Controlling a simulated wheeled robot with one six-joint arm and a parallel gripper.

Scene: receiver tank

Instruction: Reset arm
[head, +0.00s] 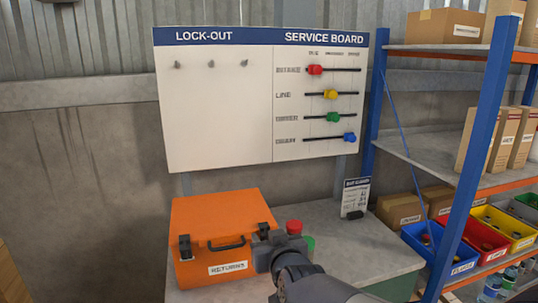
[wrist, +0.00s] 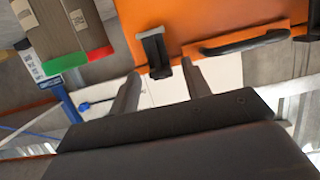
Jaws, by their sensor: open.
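In the head view my gripper (head: 268,250) is at the front of the grey bench, by the right front corner of the closed orange case. The tips point toward the case's front, close to a dark latch. I cannot tell whether they touch it. My arm reaches in from the lower right of the head view.
The orange case (head: 215,215), labelled RETURNS, stands on the bench (head: 370,250). A red-topped item (head: 294,227) and a green one (head: 308,242) stand just right of my gripper. A small sign (head: 355,196) stands behind. Shelving (head: 482,130) is at right; the service board (head: 225,110) is above.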

